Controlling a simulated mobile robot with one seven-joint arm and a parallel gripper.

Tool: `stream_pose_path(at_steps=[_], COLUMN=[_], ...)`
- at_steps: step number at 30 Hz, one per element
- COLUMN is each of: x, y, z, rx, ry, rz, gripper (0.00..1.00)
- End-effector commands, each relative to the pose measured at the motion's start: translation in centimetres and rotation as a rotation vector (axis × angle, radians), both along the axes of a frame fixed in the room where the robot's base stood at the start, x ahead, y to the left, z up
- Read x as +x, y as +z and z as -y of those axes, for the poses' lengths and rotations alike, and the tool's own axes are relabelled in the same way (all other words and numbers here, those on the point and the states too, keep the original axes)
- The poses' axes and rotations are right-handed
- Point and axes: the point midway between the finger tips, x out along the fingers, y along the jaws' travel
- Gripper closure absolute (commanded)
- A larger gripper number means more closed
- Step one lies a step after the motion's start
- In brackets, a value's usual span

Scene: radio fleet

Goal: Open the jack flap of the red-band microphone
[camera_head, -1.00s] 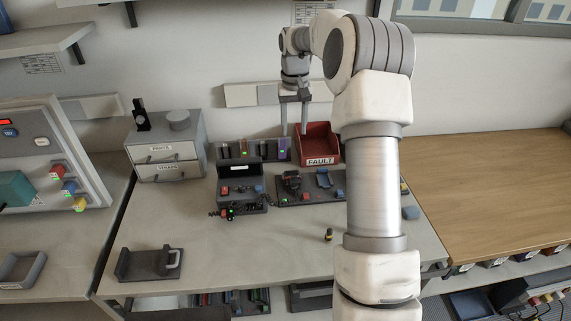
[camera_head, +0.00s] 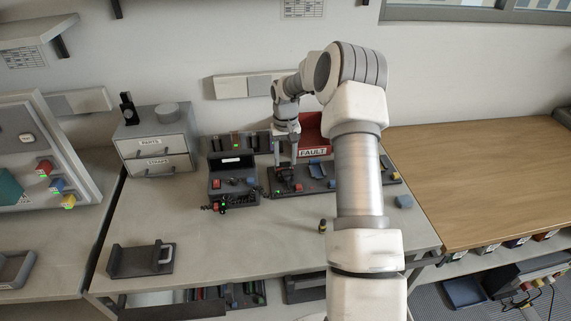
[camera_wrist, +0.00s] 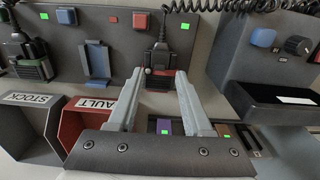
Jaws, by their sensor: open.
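The red-band microphone (camera_wrist: 159,60) is a dark handset with red on its lower part. It hangs on a dark panel with a coiled cord above it. In the wrist view it is between and just beyond the tips of my gripper (camera_wrist: 157,80). The fingers are apart and hold nothing. In the head view my gripper (camera_head: 285,166) points down over the left part of the panel, and it and the arm partly hide the microphone. I cannot make out the jack flap or whether it is open.
A second handset (camera_wrist: 32,62) and an empty blue cradle (camera_wrist: 97,62) are on the same panel. The red FAULT bin (camera_head: 312,128) stands behind. A dark radio unit (camera_head: 232,180) is just left. The front middle of the bench is mostly clear, with a small dark-yellow item (camera_head: 322,226).

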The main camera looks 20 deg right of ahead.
Motion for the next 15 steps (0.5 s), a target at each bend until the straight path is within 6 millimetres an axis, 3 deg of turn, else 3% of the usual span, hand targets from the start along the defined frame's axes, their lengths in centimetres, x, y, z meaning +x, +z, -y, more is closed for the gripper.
stream_pose_path(at_steps=[6,15], x=[0.0,0.0], y=[-2.2,-2.4], z=[0.0,0.0], rx=[0.000,0.000], ry=[0.001,0.000], rz=[-0.001,0.001], gripper=[0.50,0.50])
